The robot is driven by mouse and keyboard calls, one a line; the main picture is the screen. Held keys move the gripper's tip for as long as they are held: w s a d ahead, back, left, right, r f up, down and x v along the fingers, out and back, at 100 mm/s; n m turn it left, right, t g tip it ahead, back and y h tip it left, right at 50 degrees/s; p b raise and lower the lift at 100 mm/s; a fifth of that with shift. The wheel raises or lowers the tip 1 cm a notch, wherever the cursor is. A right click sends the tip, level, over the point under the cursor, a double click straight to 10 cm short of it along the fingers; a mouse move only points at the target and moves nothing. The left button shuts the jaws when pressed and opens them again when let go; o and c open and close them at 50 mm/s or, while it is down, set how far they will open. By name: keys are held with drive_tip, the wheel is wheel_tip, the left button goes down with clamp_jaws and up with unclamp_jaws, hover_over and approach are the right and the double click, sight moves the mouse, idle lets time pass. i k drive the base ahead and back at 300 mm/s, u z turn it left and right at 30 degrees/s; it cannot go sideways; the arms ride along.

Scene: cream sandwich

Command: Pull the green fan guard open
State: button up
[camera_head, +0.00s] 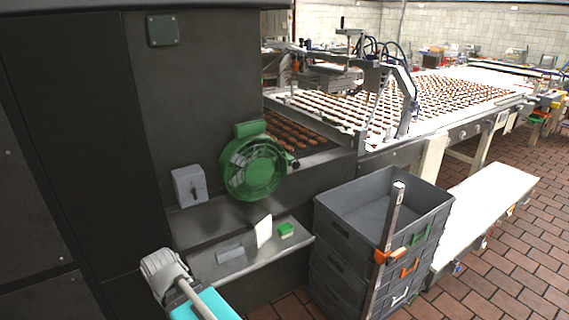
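The green fan (246,131) is mounted on the dark machine wall, left of the conveyor opening. Its round green guard (253,168) faces me and covers the fan's front; no clear gap shows between guard and housing. A small dark knob-like part (293,163) sticks out at the guard's right side. Part of my arm, grey with a teal cover, shows at the bottom left, below and left of the fan and apart from it. My gripper's fingers are not in view.
A grey switch box (189,186) sits left of the fan. Below, a metal shelf (207,262) holds a grey block (230,254), a white card (264,232) and a green sponge-like block (286,230). Stacked grey crates (335,238) and an upright post (394,213) stand to the right.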

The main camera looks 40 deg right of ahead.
sight(258, 172)
drive_tip(key=k, duration=1)
drive_tip(key=z, duration=1)
drive_tip(key=i, duration=1)
